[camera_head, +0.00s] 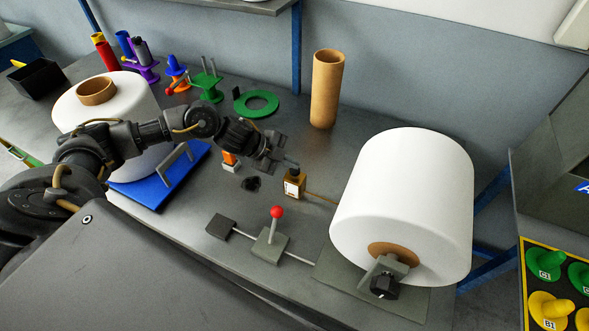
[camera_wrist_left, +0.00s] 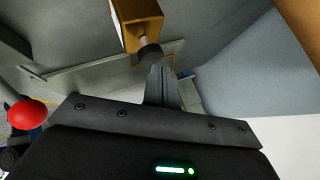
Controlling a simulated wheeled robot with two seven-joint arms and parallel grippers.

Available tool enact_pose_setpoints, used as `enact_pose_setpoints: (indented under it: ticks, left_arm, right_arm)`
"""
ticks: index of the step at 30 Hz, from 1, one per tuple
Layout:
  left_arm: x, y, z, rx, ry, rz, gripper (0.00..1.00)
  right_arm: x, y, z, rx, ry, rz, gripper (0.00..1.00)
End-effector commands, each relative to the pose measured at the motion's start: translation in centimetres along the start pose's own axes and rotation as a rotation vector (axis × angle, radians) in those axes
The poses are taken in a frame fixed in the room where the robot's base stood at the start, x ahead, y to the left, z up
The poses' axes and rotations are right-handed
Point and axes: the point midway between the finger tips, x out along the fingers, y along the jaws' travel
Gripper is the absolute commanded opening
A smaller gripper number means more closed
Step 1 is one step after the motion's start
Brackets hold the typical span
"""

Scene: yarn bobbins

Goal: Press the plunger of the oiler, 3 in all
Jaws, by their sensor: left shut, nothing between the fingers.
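The oiler (camera_head: 294,186) is a small brass-coloured box standing on the grey table, left of the big white bobbin. In the left wrist view the oiler (camera_wrist_left: 137,18) is at the top, with its dark round plunger knob (camera_wrist_left: 150,52) on a short stem. My left gripper (camera_head: 291,165) is right above the oiler in the head view, shut and empty. In the left wrist view the closed fingertips (camera_wrist_left: 163,72) are beside the knob; I cannot tell whether they touch it. The gripper partly hides the plunger in the head view. My right gripper is not in view.
The white bobbin (camera_head: 402,200) on its holder is close to the oiler's right. A red-knobbed lever (camera_head: 276,212) stands in front. A blue tray (camera_head: 150,192) lies left, under another white bobbin.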

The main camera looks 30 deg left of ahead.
Motion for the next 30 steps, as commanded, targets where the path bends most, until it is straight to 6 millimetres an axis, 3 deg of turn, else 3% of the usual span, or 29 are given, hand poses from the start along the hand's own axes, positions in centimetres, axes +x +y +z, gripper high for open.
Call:
enact_pose_setpoints:
  ticks: [30]
  left_arm:
    - [0.71,0.54,0.54,0.000,-0.001,0.001,0.00]
  right_arm:
    - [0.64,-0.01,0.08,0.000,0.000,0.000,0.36]
